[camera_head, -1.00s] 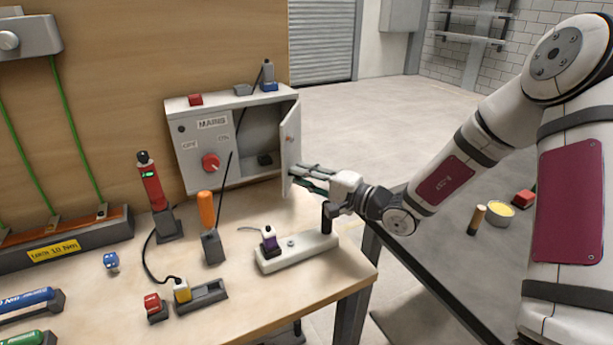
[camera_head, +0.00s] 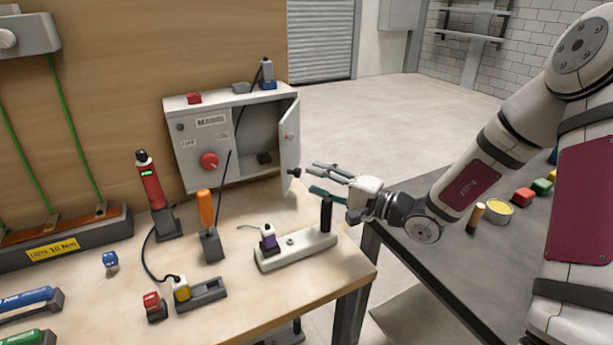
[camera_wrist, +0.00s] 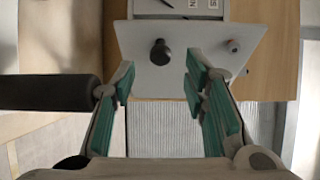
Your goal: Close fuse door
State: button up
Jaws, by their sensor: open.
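The fuse door (camera_head: 289,150) is a light grey panel hinged at the right side of the grey MAINS box (camera_head: 212,150). It stands open, swung out toward me, and the box's right part shows inside. A black knob (camera_head: 295,172) sticks out low on the door. My gripper (camera_head: 314,178) is open and empty, just right of the door, apart from it. In the wrist view, the door (camera_wrist: 190,40) lies ahead, and its black knob (camera_wrist: 161,52) shows between and beyond the open green-padded fingers (camera_wrist: 160,80).
A black upright handle (camera_head: 326,213) stands on a white block (camera_head: 295,248) below my gripper. An orange-handled tool (camera_head: 205,210) and a red tool (camera_head: 152,180) stand left on the bench. Small blocks and a cable lie on the box's top.

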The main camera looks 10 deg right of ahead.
jog(key=v, duration=0.7)
jog(key=shift+s+d, duration=0.1)
